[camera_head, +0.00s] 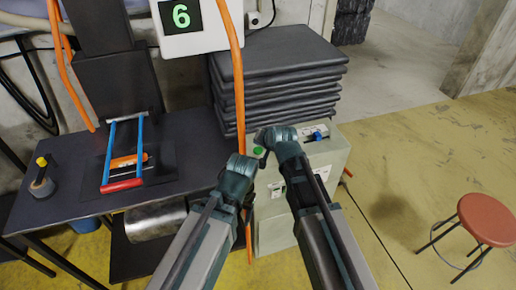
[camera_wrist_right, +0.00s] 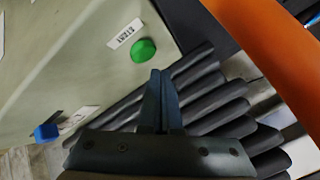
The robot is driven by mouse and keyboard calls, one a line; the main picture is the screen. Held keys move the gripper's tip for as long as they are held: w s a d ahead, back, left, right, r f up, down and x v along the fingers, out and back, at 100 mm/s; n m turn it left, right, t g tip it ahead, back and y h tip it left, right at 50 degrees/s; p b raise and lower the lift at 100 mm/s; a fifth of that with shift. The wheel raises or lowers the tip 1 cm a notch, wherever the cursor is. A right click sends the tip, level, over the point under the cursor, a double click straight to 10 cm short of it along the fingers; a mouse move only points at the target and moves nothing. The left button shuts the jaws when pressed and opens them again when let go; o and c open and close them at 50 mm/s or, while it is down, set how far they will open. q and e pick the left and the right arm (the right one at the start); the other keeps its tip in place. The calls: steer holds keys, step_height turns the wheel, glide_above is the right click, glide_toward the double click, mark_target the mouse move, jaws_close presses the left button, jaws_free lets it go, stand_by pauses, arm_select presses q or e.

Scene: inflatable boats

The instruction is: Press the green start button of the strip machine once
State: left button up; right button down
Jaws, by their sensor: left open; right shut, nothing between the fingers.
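The green start button (camera_head: 258,151) sits on top of the pale grey-green strip machine (camera_head: 325,158), near its left edge. It also shows in the right wrist view (camera_wrist_right: 143,50), beside a small white label (camera_wrist_right: 124,34). My right gripper (camera_head: 259,139) is shut and empty, just beyond the button in the head view. In the right wrist view its fingertips (camera_wrist_right: 160,73) lie just below the button; I cannot tell whether they touch it. My left gripper (camera_head: 262,160) is open, close to the near side of the button, and partly hidden.
A blue knob (camera_head: 317,135) is on the machine's right side. A stack of dark sheets (camera_head: 285,65) stands behind. An orange hose (camera_head: 238,75) hangs close to the grippers' left. A dark table (camera_head: 190,140) is at left, a red stool (camera_head: 487,218) at right.

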mark_target(259, 152)
steer(key=shift+r+p, duration=1.85)
steer(key=shift+r, duration=0.35)
steer(key=shift+f, duration=0.1)
